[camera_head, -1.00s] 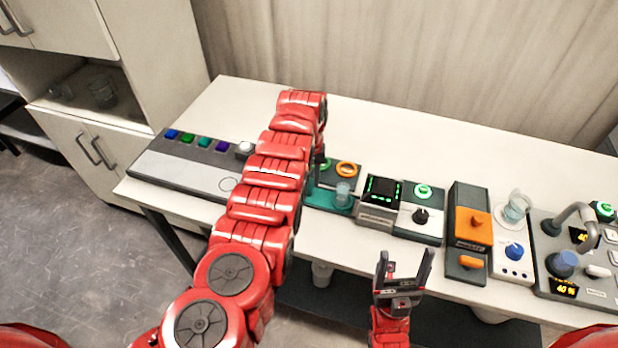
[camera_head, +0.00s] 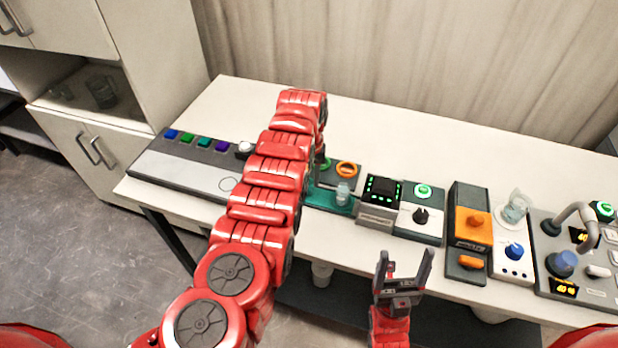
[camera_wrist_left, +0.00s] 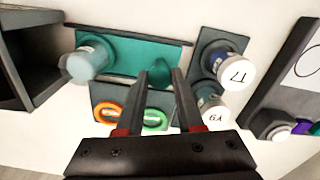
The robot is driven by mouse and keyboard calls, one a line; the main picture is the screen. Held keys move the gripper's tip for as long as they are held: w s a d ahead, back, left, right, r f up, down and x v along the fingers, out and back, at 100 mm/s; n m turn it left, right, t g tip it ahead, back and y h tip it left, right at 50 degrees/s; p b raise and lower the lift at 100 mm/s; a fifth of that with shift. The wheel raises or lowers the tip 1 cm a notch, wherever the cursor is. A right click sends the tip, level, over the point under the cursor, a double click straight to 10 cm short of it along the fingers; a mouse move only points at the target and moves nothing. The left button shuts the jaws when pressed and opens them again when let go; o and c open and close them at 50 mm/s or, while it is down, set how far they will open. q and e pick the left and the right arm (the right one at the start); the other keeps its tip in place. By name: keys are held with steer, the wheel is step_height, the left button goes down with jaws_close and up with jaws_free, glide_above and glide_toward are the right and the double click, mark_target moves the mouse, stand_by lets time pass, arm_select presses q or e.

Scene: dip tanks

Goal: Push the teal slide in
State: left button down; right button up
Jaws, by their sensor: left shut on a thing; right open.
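The teal slide (camera_head: 322,199) is a flat teal plate at the front of the bench, partly covered by my left arm in the head view. It also shows in the left wrist view (camera_wrist_left: 122,58), with a small clear cup (camera_wrist_left: 85,62) standing on one end. My left gripper (camera_wrist_left: 160,73) is shut on the slide's teal knob (camera_wrist_left: 160,74), one finger on each side. In the head view my arm hides this grip. My right gripper (camera_head: 404,268) is open and empty in front of the bench edge.
An orange ring (camera_head: 347,170) and a green ring (camera_wrist_left: 155,119) lie beside the slide. Two white-capped vials, marked 17 (camera_wrist_left: 238,70) and Y9 (camera_wrist_left: 212,108), stand close to my left fingers. A black-screen device (camera_head: 381,202) stands right of the slide. The bench's back is clear.

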mark_target(347, 188)
stand_by(0.4)
arm_select(q)
steer(key=d, duration=0.1)
steer(key=s+d, duration=0.1)
steer(key=d, duration=0.3)
steer(key=s+d+b, duration=0.1)
steer(key=d, duration=0.1)
steer(key=s+d+b, duration=0.1)
steer(key=d, duration=0.1)
steer(key=shift+d+f, duration=0.1)
steer(key=shift+d, duration=0.25)
steer(key=shift+s+d, duration=0.1)
steer(key=shift+s, duration=0.05)
steer(key=c, duration=0.5)
jaws_free()
steer(key=shift+d, duration=0.15)
steer(key=shift+c, duration=0.2)
